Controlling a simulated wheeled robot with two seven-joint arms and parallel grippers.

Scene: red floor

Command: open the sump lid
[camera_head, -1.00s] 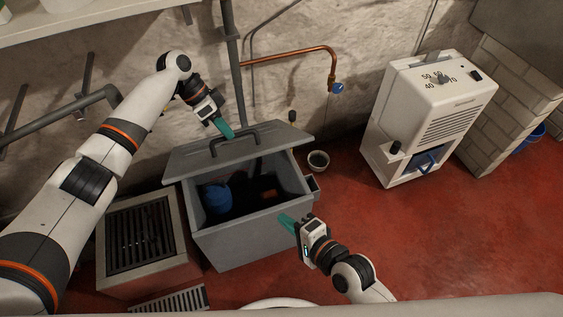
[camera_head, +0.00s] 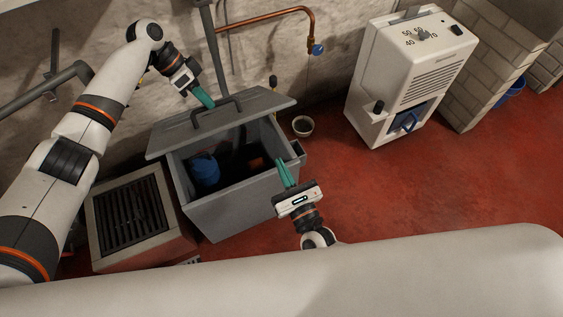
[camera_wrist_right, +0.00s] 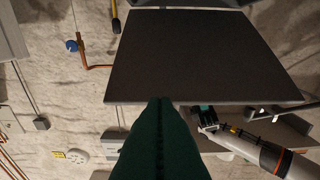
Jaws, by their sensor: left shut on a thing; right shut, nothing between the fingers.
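The grey sump lid (camera_head: 246,105) is raised and tilted at the back of the grey sump box (camera_head: 232,207), hinge side hidden. Its dark handle (camera_head: 230,101) stands on the lid's face. My left gripper (camera_head: 206,101) is shut at the handle's left part; the exact contact is small in the head view. My right gripper (camera_head: 285,173) is shut and empty, its green fingers over the box's front right rim. In the right wrist view, a flat dark panel, the lid (camera_wrist_right: 200,55), lies beyond the shut fingers (camera_wrist_right: 160,110). The box is open, with a blue object (camera_head: 205,170) inside.
A floor grate (camera_head: 130,215) in a raised frame stands left of the box. A white dehumidifier (camera_head: 405,75) stands at the back right. A copper pipe (camera_head: 265,18) runs along the wall.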

